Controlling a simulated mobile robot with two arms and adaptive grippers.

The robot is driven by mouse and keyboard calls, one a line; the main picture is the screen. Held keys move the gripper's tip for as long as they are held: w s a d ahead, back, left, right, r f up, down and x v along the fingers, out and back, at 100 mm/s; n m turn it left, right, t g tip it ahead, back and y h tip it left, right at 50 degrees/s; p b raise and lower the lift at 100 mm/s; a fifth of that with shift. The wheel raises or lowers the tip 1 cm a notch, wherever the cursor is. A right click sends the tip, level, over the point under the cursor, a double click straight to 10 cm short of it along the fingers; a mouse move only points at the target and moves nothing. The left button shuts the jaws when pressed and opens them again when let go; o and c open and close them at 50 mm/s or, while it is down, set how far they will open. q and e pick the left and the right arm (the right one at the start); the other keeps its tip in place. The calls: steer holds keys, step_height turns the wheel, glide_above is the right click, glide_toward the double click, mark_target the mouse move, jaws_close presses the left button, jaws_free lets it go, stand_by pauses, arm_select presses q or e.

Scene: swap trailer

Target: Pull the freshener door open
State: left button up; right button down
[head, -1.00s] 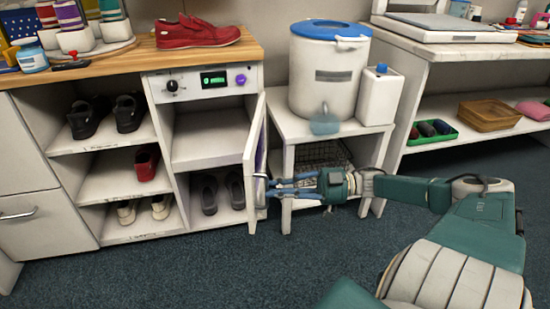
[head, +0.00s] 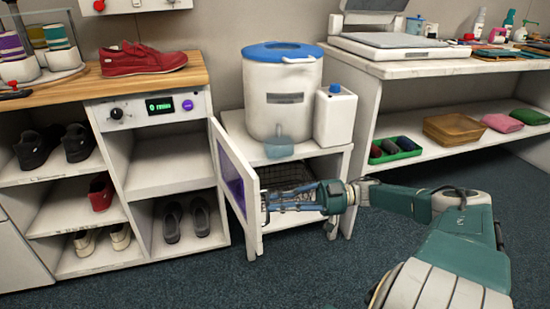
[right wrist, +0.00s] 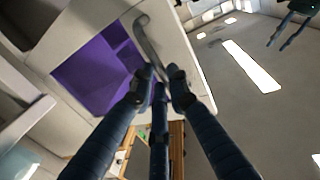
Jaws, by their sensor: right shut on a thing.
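The freshener door (head: 250,222) stands wide open, swung out from the right side of the white cabinet bay under the control panel (head: 155,106). Its purple inner panel (head: 231,181) faces left. The bay behind it is open to view. My right gripper (head: 268,202) is at the door's outer side, near its free edge. In the right wrist view the fingers (right wrist: 158,82) are closed around the lower end of the grey bar handle (right wrist: 146,42). A dark two-pronged shape, apparently my left gripper (right wrist: 288,30), shows small at the top right of that view.
A low white stand right of the bay holds a blue-lidded bucket (head: 284,98) and a white jug (head: 335,118); a wire basket (head: 290,174) sits beneath. Red shoes (head: 143,58) rest on the wooden top. Open carpet (head: 200,275) lies in front.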

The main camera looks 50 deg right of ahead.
steer(key=shift+w+d+r+t+h, duration=0.3)
steer(key=shift+w+d+r, duration=0.15)
steer(key=shift+w+d, duration=0.15)
steer(key=c, duration=2)
jaws_free()
steer(key=shift+c, duration=0.2)
steer(key=o, duration=0.4)
steer(key=shift+w+f, duration=0.1)
steer(key=shift+w, duration=0.05)
steer(key=shift+w+a+f, duration=0.1)
steer(key=shift+a, duration=0.05)
steer(key=shift+s+a+f, duration=0.1)
steer(key=shift+s+f, duration=0.1)
steer(key=shift+v, duration=6)
